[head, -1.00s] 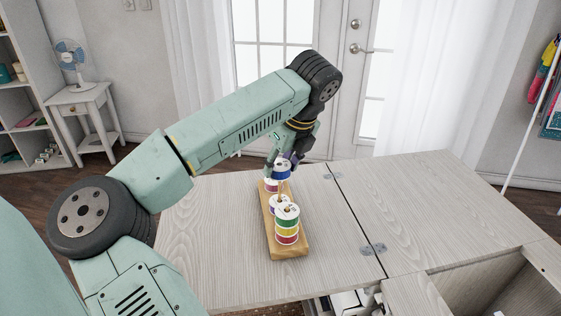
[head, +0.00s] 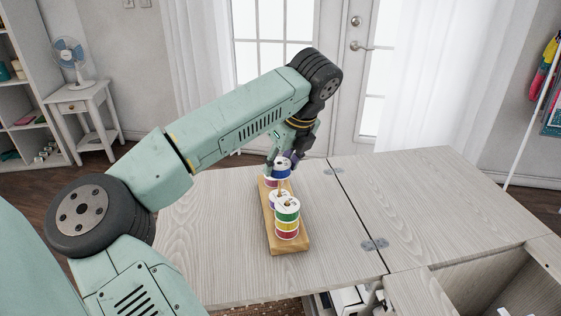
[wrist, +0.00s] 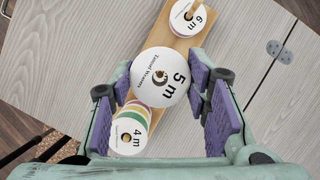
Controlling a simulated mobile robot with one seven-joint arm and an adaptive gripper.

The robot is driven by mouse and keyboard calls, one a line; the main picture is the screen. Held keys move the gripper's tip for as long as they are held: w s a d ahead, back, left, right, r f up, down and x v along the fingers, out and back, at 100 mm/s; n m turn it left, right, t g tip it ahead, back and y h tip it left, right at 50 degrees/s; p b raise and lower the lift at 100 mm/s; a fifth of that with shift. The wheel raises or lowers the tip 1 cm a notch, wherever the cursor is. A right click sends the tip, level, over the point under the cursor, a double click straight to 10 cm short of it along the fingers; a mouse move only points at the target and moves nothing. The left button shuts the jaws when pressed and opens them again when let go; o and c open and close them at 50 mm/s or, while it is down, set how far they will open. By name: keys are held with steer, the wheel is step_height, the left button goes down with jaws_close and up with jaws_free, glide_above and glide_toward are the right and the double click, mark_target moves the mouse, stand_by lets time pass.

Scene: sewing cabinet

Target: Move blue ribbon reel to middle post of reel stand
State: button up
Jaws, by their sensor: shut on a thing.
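The wooden reel stand (head: 290,248) lies on the cabinet top. Its near stack (head: 287,225) has green, yellow and red reels. A white-topped reel with a purple side (head: 272,207) sits behind that stack. A reddish reel (head: 270,183) shows at the far end. My gripper (head: 281,163) is shut on the blue ribbon reel (head: 283,171), held above the far part of the stand. In the wrist view the held reel (wrist: 160,82) reads "5 m" between purple finger pads. A "6 m" reel (wrist: 186,18) and a "4 m" stack (wrist: 129,137) show around it.
The pale wood cabinet top (head: 205,235) is clear on both sides of the stand. A seam with metal hinges (head: 375,244) runs to its right. An open compartment (head: 470,290) is at the near right. A fan stands on a white side table (head: 85,95) at far left.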

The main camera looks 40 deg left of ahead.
steer(key=shift+f+b, duration=1.45)
steer(key=shift+b, duration=0.3)
steer(key=o, duration=1.1)
steer(key=v, duration=0.7)
steer(key=shift+d+r, duration=0.1)
steer(key=shift+r, duration=0.15)
